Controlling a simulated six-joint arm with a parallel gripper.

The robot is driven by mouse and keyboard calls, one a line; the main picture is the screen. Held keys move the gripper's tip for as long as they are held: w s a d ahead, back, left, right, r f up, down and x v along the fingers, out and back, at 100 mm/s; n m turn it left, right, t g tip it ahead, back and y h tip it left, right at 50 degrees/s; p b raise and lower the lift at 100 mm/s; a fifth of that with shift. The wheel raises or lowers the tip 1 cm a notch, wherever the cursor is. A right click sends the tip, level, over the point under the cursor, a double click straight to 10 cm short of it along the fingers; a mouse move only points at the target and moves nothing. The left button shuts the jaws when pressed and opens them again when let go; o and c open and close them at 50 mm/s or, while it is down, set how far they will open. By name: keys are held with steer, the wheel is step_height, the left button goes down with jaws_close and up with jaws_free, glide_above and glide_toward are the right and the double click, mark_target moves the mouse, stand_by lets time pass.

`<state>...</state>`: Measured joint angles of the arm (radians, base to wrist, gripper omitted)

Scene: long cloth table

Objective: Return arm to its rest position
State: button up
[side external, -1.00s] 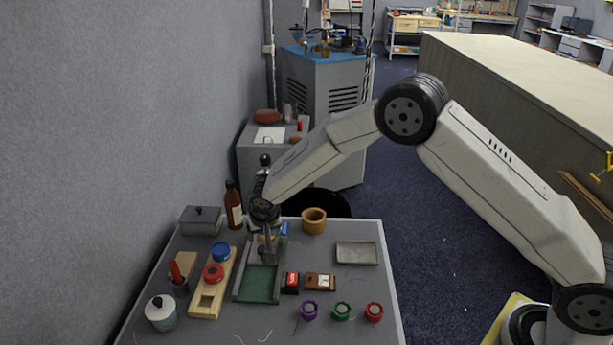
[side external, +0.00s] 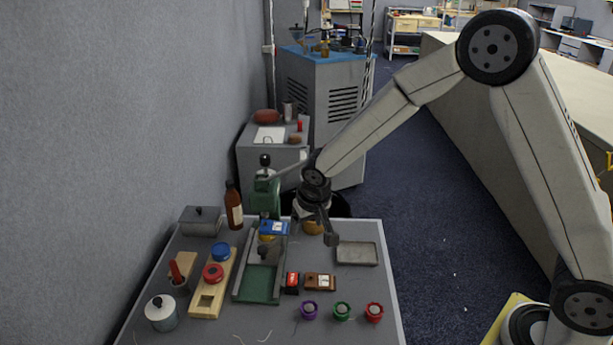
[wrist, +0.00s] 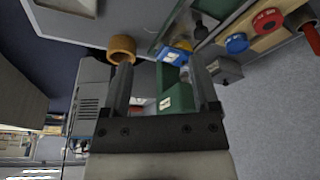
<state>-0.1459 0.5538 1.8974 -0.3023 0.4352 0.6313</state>
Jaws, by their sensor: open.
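My gripper (side external: 331,238) is above the back of the grey table, in front of the tan ring-shaped pot (side external: 313,227), which it partly hides in the side view. In the wrist view my gripper (wrist: 165,85) has its two fingers spread with nothing held between them. The tan pot (wrist: 121,47) shows beyond the left finger there. The green machine (side external: 264,195) with its grey-railed bed (side external: 260,284) stands left of my gripper, apart from it. A blue block (side external: 272,228) sits on that machine.
A brown bottle (side external: 233,205), grey lidded box (side external: 201,221) and wooden holder (side external: 208,299) with red and blue knobs stand left. A grey tray (side external: 357,254) lies right, with three coloured rings, including a green one (side external: 342,311), in front. A long bench (side external: 505,150) stands behind my arm.

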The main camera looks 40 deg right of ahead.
steer(key=s+d+r+n, duration=0.1)
steer(key=s+d, duration=0.1)
steer(key=s, duration=0.7)
steer(key=s+d+r+n+y, duration=0.1)
steer(key=s+d+r, duration=0.1)
steer(key=s, duration=0.8)
steer(key=shift+s+d+r+n+g, duration=0.2)
steer(key=shift+s+d+n+g, duration=0.1)
steer(key=shift+d, duration=0.1)
